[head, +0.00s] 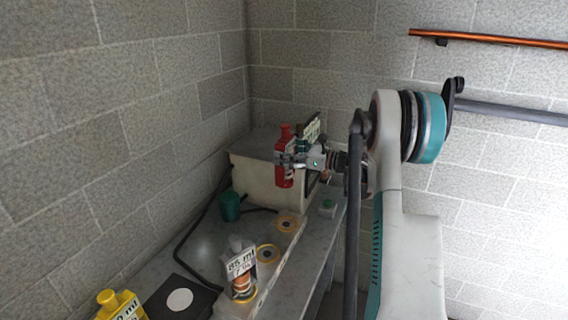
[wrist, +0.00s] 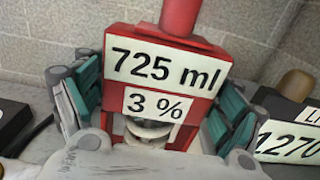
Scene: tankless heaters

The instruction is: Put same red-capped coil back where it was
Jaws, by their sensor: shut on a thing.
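My gripper (head: 288,160) is shut on a red-capped coil (head: 284,175), a red frame with a red neck on top. It is held upright, in front of a pale box in the head view. In the wrist view my gripper (wrist: 155,105) has its teal-padded fingers on both sides of the red-capped coil (wrist: 170,42). Its labels read "725 ml" and "3 %", and a whitish coil shows in the opening below them. Its lower end is hidden by my gripper in the wrist view. Two round tan-ringed spots, one nearer (head: 268,254) and one farther (head: 287,222), show bare on the bench.
A grey-capped unit labelled 85 ml (head: 241,266) and a yellow one (head: 120,305) stand nearer on the bench. A brown-topped labelled unit (wrist: 292,138) stands right.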

